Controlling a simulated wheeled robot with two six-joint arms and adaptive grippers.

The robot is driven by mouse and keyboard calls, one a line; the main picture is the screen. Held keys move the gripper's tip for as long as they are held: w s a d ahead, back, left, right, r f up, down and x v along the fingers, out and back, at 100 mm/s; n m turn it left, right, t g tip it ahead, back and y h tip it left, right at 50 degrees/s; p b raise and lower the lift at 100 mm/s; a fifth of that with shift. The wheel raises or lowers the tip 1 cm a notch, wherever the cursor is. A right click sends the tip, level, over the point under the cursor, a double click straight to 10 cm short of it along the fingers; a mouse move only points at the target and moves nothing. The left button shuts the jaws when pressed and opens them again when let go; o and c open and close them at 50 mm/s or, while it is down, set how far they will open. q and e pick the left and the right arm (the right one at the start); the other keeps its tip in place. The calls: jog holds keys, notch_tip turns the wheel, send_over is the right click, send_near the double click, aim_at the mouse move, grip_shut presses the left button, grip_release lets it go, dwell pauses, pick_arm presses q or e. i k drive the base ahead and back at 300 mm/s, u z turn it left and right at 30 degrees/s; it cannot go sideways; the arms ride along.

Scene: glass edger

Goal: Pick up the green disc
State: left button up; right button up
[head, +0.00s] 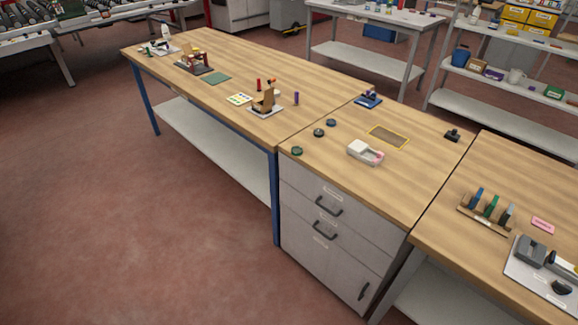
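A small dark green disc (297,151) lies flat on the wooden top of the drawer cabinet, near its front left corner. Neither of my grippers is in the head view, and nothing is seen touching the green disc.
A white device (365,152) and a yellow-edged mat (389,137) are right of the discs. A long workbench (215,100) with small fixtures adjoins on the left. Another bench with a slotted rack (486,213) stands at right. Open red floor (130,220) lies in front.

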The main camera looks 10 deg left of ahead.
aim_at(296, 151)
jog(key=z, duration=0.7)
jog(key=i, duration=0.9)
jog(key=u, duration=0.25)
